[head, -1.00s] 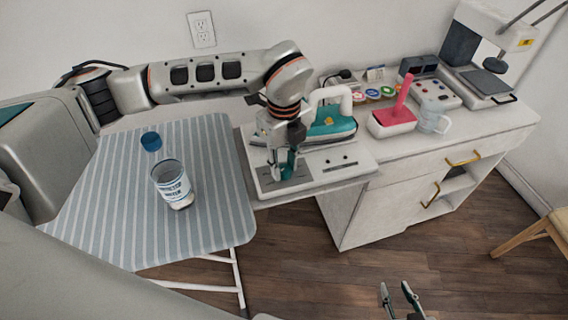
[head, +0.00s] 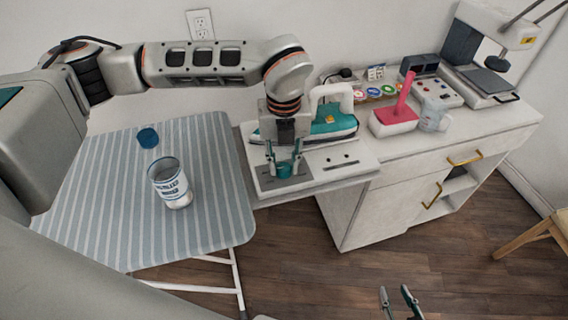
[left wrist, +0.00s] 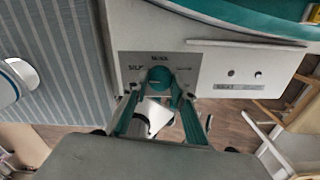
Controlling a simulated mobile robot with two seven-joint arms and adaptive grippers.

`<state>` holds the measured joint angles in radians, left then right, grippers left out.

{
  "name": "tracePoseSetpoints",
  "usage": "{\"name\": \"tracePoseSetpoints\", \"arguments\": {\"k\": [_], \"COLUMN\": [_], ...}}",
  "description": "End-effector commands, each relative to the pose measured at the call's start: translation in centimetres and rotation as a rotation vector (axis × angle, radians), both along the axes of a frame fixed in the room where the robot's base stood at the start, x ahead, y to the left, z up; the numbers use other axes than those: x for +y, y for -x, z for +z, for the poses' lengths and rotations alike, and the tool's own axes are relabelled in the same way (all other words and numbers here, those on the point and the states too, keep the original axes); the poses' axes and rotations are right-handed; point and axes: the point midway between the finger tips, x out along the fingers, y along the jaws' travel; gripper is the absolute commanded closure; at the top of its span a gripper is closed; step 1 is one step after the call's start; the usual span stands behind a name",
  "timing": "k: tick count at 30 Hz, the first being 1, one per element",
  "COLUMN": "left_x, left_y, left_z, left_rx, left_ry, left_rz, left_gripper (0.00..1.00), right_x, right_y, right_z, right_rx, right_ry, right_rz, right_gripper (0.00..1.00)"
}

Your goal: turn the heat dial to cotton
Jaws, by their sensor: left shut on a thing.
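The teal heat dial (head: 285,170) sits on a dark plate on the white iron station (head: 340,179). In the left wrist view the dial (left wrist: 158,78) has labels around it: one like SILK at left, one like WOOL at top, and an unreadable one at right. I cannot tell where the dial points. My left gripper (head: 284,158) points down over the dial, its fingers shut on the dial's sides. The fingers also show in the left wrist view (left wrist: 156,97). My right gripper (head: 400,296) is open and empty, low over the floor.
A teal and white iron (head: 328,122) stands right behind the dial. A pink pincushion-like thing (head: 394,120) and a clear jug (head: 433,115) stand on the cabinet.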

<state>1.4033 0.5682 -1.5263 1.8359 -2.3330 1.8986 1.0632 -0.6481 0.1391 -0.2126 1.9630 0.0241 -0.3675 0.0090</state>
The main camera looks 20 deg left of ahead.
Motion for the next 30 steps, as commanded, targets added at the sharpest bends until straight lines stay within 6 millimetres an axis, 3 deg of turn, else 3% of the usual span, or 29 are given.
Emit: {"name": "tracePoseSetpoints", "arguments": {"k": [30], "left_x": [0.0], "left_y": [-0.1], "left_z": [0.1], "left_rx": [-0.002], "left_ry": [-0.002], "left_rz": [-0.965], "left_gripper": [0.96], "right_x": [0.0], "right_y": [0.3], "right_z": [-1.3], "right_rx": [0.008], "right_ry": [0.001], "right_rz": [0.0], "right_gripper": [0.7]}}
